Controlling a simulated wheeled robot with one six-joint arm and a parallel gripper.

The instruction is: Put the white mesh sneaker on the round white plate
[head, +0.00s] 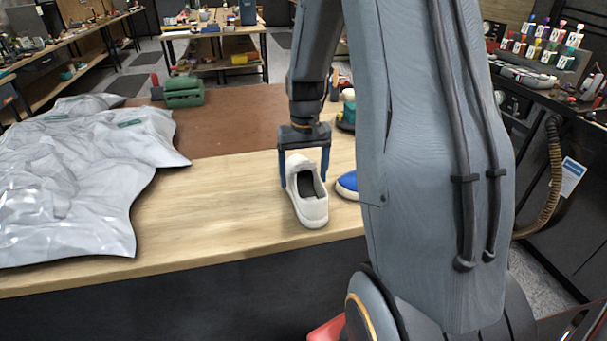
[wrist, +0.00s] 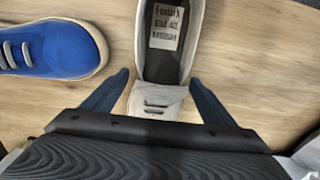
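My gripper (head: 304,184) is lowered over the sneaker, with one blue finger on each side. In the wrist view the sneaker (wrist: 160,103) lies between the two fingers of my gripper (wrist: 160,78), with gaps beside it, so the gripper is open. The round white plate is not visible in either view; my arm hides part of the table.
A blue sneaker (head: 347,186) stands close on the right, also in the wrist view (wrist: 62,48). A crumpled silvery sheet (head: 70,185) covers the table's left. A green box (head: 184,92) stands at the back. Bare wood (head: 205,210) lies left of the white sneaker.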

